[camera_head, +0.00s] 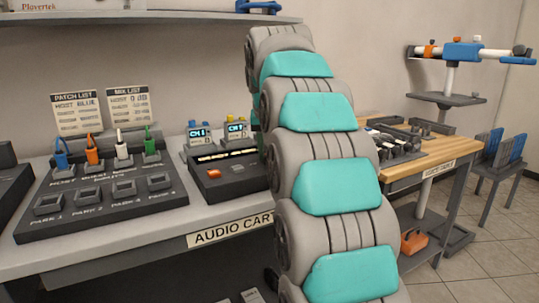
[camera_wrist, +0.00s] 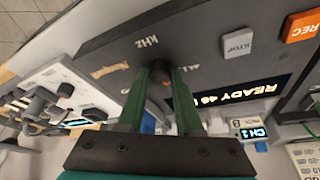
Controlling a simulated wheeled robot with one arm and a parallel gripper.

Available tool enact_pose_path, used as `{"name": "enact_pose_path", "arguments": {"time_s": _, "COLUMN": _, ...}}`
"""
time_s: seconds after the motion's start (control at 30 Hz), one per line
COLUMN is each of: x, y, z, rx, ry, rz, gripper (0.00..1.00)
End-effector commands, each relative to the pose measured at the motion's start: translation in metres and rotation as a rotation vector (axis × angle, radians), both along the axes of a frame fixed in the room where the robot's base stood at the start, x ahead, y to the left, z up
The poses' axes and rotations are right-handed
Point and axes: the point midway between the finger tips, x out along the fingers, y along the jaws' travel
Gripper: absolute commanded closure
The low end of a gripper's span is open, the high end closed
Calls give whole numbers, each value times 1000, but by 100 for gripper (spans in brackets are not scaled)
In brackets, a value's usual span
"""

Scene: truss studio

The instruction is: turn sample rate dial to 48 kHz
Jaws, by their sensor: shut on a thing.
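The recorder (camera_head: 240,181) stands on the audio cart, its right end hidden behind my arm in the head view. In the wrist view its dark panel (camera_wrist: 110,45) fills much of the picture. The sample rate dial (camera_wrist: 160,86) is a small dark knob beside the white "kHz" lettering. My gripper (camera_wrist: 161,96) has its green fingers on either side of the dial and is shut on it. The dial's pointer and most of its scale are hidden or too small to read. The lit display (camera_wrist: 240,93) shows "READY" and what looks like 48, partly cut off.
A grey STOP button (camera_wrist: 237,43) and an orange REC button (camera_wrist: 300,27) lie beside the dial on the same panel. A patch panel (camera_head: 105,192) with several coloured plugs stands to the left. A wooden-topped table (camera_head: 440,150) stands to the right.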

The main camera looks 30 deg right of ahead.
Motion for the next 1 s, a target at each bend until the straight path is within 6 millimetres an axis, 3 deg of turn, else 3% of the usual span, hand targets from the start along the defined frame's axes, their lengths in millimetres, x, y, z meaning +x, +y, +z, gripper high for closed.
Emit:
{"name": "enact_pose_path", "arguments": {"time_s": 0.5, "x": 2, "y": 2, "z": 0, "rx": -1, "ry": -1, "rz": -381, "gripper": 100}}
{"name": "enact_pose_path", "arguments": {"time_s": 1.0, "x": 2, "y": 3, "z": 0, "rx": 0, "ry": 0, "rz": -478, "gripper": 100}}
